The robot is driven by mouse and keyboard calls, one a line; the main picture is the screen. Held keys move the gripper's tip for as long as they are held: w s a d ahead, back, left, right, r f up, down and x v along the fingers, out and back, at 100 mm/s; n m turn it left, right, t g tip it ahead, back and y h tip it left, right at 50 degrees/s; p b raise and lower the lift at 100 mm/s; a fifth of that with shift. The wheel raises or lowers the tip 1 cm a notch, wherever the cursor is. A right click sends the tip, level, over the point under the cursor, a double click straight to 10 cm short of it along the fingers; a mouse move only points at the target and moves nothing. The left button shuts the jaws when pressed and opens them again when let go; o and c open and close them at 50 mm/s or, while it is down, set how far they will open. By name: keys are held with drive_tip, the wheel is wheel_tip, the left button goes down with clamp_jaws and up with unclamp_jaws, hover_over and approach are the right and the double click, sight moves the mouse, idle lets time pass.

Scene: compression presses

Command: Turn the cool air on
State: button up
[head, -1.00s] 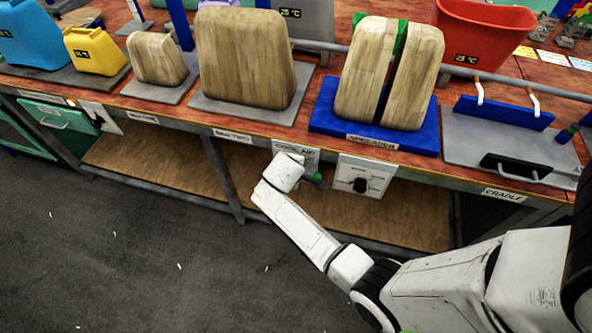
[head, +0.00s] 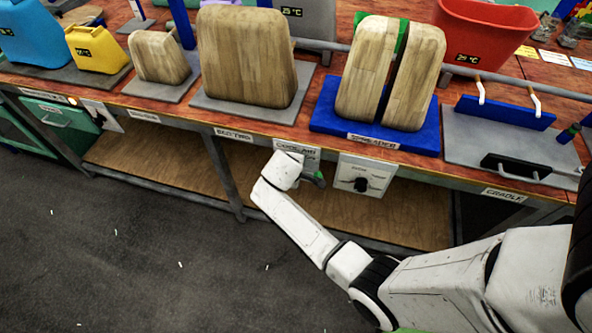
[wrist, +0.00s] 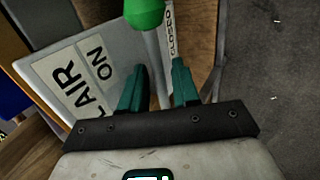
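The cool air panel (head: 311,163) hangs under the bench edge, mostly hidden by my arm in the head view. In the wrist view its plate (wrist: 50,72) reads "AIR" and "ON", with "CLOSED" on a strip to the right. A lever with a green knob (wrist: 145,12) and a pale stem (wrist: 152,48) shows there. My gripper (wrist: 160,78) has its two green fingers on either side of the lower stem, apart from each other. Contact with the stem is not clear. In the head view my gripper (head: 318,180) is small and dark beside the panel.
A panel with a black rotary knob (head: 361,185) is just right of my gripper. The spreader (head: 375,138), with two wooden blocks, stands above it on the bench. A bench leg (head: 222,175) is to the left. The grey floor (head: 150,270) in front is clear.

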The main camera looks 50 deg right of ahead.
drive_tip(key=v, duration=1)
drive_tip(key=shift+a+r+p, duration=0.15)
drive_tip(key=shift+r+p, duration=0.15)
drive_tip(key=shift+p, duration=0.15)
drive_tip(key=s+a+m+y, duration=0.1)
drive_tip(key=s+a+y, duration=0.1)
drive_tip(key=s, duration=0.4)
drive_tip(key=s+a+r+m+y, duration=0.1)
drive_tip(key=s+a+m+y, duration=0.1)
drive_tip(key=s+a, duration=0.3)
drive_tip(key=s+a+m+g+y, duration=0.1)
drive_tip(key=s+a+y, duration=0.1)
drive_tip(key=s, duration=0.7)
drive_tip(key=shift+a+r, duration=0.25)
drive_tip(key=shift+a, duration=0.65)
drive_tip(key=shift+s, duration=0.15)
